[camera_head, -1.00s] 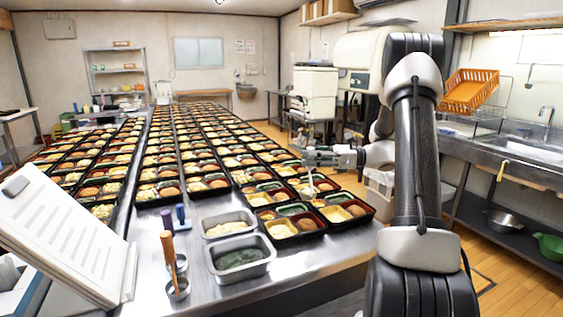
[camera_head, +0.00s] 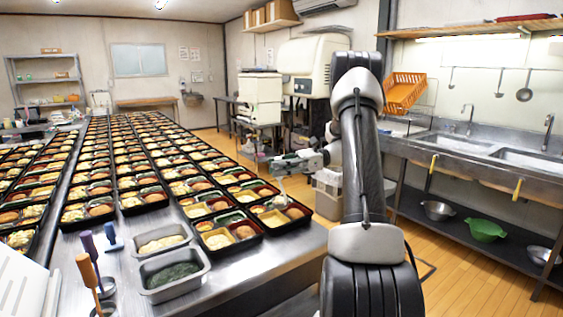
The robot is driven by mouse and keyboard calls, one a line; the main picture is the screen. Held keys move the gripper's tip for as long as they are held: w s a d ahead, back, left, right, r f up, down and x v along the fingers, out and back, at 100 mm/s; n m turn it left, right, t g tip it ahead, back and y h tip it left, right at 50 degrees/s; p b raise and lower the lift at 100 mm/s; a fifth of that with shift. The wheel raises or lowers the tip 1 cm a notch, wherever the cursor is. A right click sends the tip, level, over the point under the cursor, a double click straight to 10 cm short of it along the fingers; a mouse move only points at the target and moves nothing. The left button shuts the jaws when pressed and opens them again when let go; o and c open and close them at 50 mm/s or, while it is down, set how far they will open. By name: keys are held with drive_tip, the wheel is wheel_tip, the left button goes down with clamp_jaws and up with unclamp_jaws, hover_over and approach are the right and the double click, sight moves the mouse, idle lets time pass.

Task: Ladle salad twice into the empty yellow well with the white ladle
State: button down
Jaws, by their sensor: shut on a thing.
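My gripper (camera_head: 282,163) is shut on a thin pale tool, which looks like the white ladle (camera_head: 281,186). The ladle hangs down over the near right trays; its bowl is too small to tell whether it holds salad. The nearest bento trays (camera_head: 266,234) at the table's right end have yellow wells (camera_head: 271,218), and at this size I cannot tell which is empty. Two steel pans stand in front of them. One holds a pale salad-like food (camera_head: 162,243), the other a dark green food (camera_head: 172,275).
Rows of filled bento trays (camera_head: 120,165) cover the table to the back. Orange-handled (camera_head: 88,271) and purple-handled (camera_head: 90,245) tools stand at the near left. The bare steel table edge (camera_head: 285,262) lies beside my arm. A sink counter (camera_head: 465,150) stands at the right.

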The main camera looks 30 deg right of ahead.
drive_tip(key=shift+s+a+f+n+g+h, duration=0.15)
drive_tip(key=shift+a+f+n+h, duration=0.25)
drive_tip(key=shift+a+f+h, duration=1.55)
drive_tip(key=shift+a+f+n+g+h, duration=0.3)
drive_tip(key=shift+a+f+h, duration=0.95)
drive_tip(key=shift+a+h, duration=1.25)
drive_tip(key=shift+s+a+f+n+g+h, duration=0.1)
drive_tip(key=shift+a+f+n+h, duration=0.4)
drive_tip(key=shift+a+f+h, duration=1.65)
drive_tip(key=shift+d+r+h, duration=0.2)
drive_tip(key=shift+r+h, duration=0.1)
drive_tip(key=shift+r, duration=0.25)
